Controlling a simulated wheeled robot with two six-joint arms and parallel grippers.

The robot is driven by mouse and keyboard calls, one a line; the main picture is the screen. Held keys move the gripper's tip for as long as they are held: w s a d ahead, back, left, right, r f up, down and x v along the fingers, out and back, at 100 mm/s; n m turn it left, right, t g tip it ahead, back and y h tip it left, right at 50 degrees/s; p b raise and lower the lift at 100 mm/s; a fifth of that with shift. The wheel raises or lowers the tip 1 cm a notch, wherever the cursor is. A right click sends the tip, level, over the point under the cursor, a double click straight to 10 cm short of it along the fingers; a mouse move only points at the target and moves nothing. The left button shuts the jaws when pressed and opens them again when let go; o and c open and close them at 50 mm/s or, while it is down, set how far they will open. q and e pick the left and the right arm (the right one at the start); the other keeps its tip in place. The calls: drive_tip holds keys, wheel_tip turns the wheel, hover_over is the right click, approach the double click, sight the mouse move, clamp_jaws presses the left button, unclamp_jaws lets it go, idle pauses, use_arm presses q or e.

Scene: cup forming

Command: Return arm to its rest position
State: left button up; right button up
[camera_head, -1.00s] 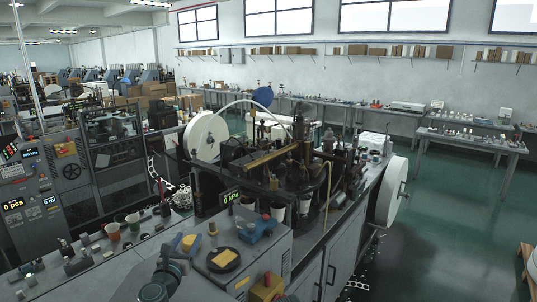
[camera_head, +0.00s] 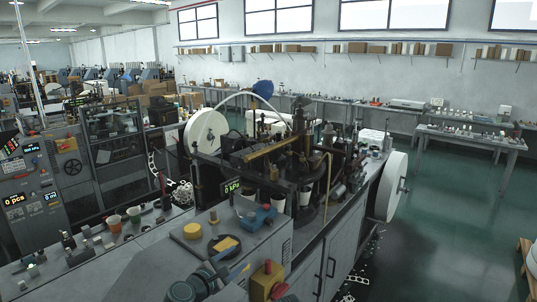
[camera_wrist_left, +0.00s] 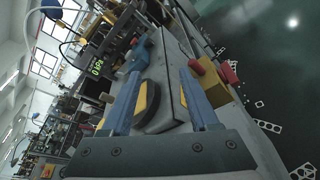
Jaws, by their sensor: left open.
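My left gripper (camera_head: 238,258) reaches in from the bottom of the head view. Its two blue fingers are apart and point toward the grey machine top beside a round black dish. In the left wrist view the left gripper (camera_wrist_left: 157,92) is open, with nothing held between the blue fingers. The black dish (camera_head: 215,252) holds a yellow pad (camera_head: 226,243) and lies partly behind the fingers. The yellow pad also shows in the wrist view beside one finger (camera_wrist_left: 149,100). My right gripper is in neither view.
A yellow box with a red button (camera_head: 266,281) stands close to the right of the gripper. A blue device (camera_head: 258,218) and a yellow disc (camera_head: 192,231) are on the same top. The cup machine (camera_head: 275,155) rises behind.

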use_arm(q)
drive_tip(key=s+d+f+m+g+b, duration=0.35)
drive_tip(key=s+d+f+m, duration=0.2)
drive_tip(key=f+m, duration=0.3)
drive_tip(key=s+d+f+m+g+b, duration=0.2)
drive_tip(key=s+d+f+m+g, duration=0.25)
drive_tip(key=s+f+m, duration=0.35)
drive_tip(key=s+a+f+m+g+y+b, duration=0.3)
drive_tip(key=s+a+f+m+g+y, duration=0.3)
drive_tip(key=s+f+m+y, duration=0.2)
drive_tip(key=shift+s+f+m+y, duration=0.35)
drive_tip(key=shift+f+m, duration=0.4)
drive_tip(key=shift+f, duration=0.2)
drive_tip(key=shift+a, duration=0.1)
